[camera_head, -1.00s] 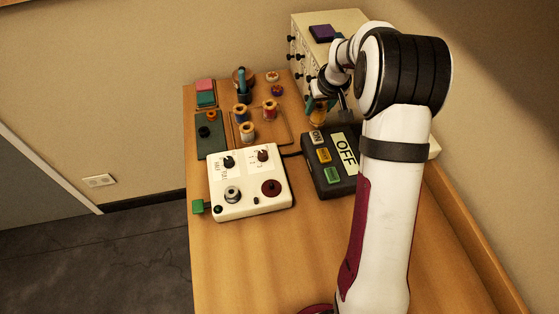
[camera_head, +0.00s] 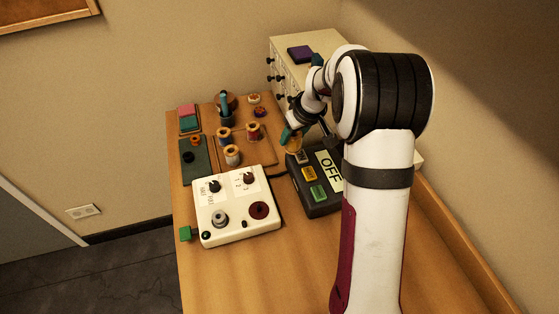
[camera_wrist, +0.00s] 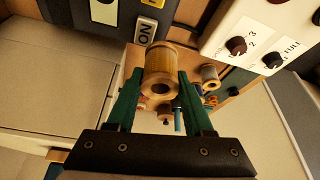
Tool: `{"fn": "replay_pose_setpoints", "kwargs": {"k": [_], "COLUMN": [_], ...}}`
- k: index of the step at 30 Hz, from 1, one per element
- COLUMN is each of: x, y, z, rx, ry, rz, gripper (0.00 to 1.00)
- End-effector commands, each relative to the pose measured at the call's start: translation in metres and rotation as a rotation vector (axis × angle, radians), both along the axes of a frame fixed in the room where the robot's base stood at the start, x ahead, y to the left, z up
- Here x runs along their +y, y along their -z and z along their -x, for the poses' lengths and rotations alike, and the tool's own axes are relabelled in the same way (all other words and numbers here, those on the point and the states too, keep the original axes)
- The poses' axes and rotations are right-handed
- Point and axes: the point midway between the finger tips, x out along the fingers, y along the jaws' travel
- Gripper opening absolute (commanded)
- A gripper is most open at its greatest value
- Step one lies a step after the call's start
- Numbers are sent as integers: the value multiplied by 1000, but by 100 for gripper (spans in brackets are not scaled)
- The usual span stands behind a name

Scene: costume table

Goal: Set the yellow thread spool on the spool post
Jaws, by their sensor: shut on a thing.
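The yellow thread spool (camera_wrist: 159,72) is held between the green fingers of my gripper (camera_wrist: 158,88), its round end with a dark centre hole facing the wrist camera. In the head view my gripper (camera_head: 291,139) is above the table beside the far edge of the black button box, with the spool (camera_head: 294,144) partly hidden by the fingers. I cannot single out the spool post for certain. A grey round fitting (camera_head: 220,218) stands on the white control box.
The white control box (camera_head: 248,222) has several knobs. The black button box (camera_head: 318,207) bears an OFF label. Several other spools (camera_head: 232,155) stand on a wooden board left of my gripper. A drawer cabinet (camera_head: 288,70) stands behind. The front tabletop is clear.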

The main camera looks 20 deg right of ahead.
Motion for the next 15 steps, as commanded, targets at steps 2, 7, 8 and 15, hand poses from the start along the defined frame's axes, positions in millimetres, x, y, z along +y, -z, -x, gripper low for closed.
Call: {"fn": "replay_pose_setpoints", "kwargs": {"k": [2, 7, 8, 15], "x": [21, 80, 89, 128], "y": [-1, -4, -5, -10], "z": [18, 68, 77, 117], "rx": [2, 0, 0, -1], "ry": [-158, -627, -707, -1057], "rz": [-4, -5, -5, -2], "gripper": [0, 0, 0, 0]}}
